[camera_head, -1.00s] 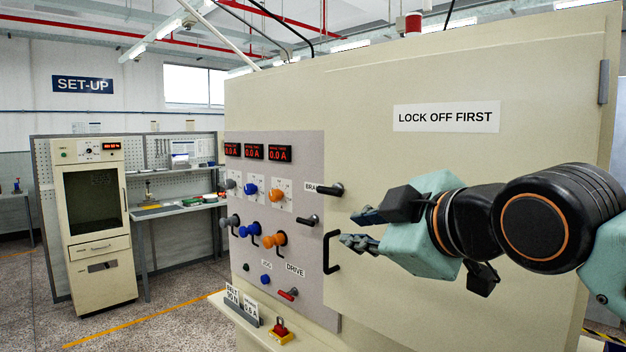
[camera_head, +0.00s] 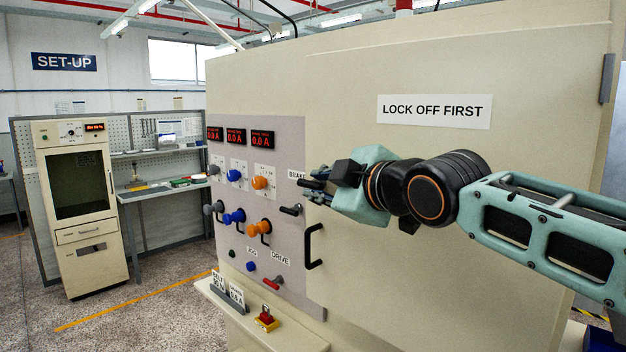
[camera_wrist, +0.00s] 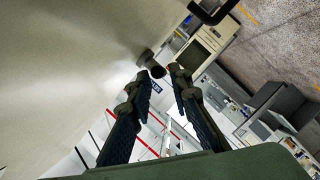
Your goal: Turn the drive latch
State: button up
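The cream cabinet (camera_head: 350,150) carries a grey panel with a DRIVE label (camera_head: 280,257). A red lever (camera_head: 271,283) sits just below that label and a black latch (camera_head: 291,210) sits above it. I cannot tell which of them is the drive latch. My gripper (camera_head: 312,184) is at the BRAKE label (camera_head: 297,175), over the place of the upper black latch, which it hides in the head view. In the wrist view my gripper (camera_wrist: 160,82) is open, with a dark latch knob (camera_wrist: 151,64) just beyond its fingertips. Contact is not clear.
A black door handle (camera_head: 314,246) stands out below my gripper. Blue and orange knobs (camera_head: 258,228) cover the panel to the left. A ledge below holds a red and yellow padlock-like item (camera_head: 266,318). A tester cabinet (camera_head: 75,210) stands far left.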

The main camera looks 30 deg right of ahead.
aim_at(310, 185)
jog(key=shift+x, duration=1.25)
jog(key=shift+c, duration=0.4)
grip_shut()
